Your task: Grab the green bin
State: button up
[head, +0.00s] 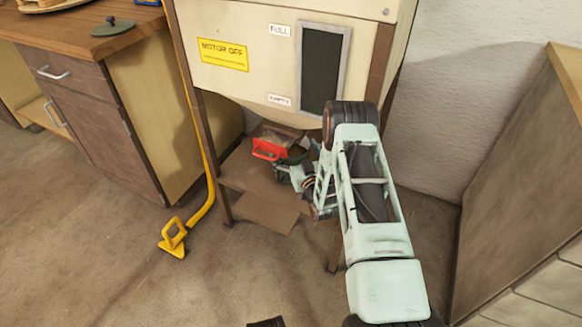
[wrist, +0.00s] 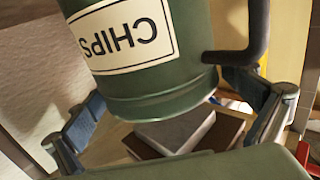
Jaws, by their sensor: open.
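The green bin (wrist: 165,75) fills the upper middle of the wrist view. It has a cream label reading CHIPS, which appears upside down, and a dark handle (wrist: 257,35) on its right. In the head view only a dark green bit of it (head: 296,153) shows under the hopper, mostly hidden by my arm. My gripper (head: 291,174) is open in front of it. In the wrist view my gripper (wrist: 165,103) has one finger at each side of the bin's lower part; I cannot tell whether either touches it.
A cream hopper cabinet (head: 255,72) on brown legs stands over the bin. A red item (head: 268,150) lies beside the bin on a brown lower shelf (head: 245,172). A yellow post with a pedal (head: 173,238) stands left. A wooden counter (head: 85,100) is further left; the floor between is clear.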

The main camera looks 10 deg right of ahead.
jog(key=shift+w, duration=0.45)
jog(key=c, duration=1.5)
jog(key=shift+c, duration=0.9)
jog(key=shift+r, duration=0.1)
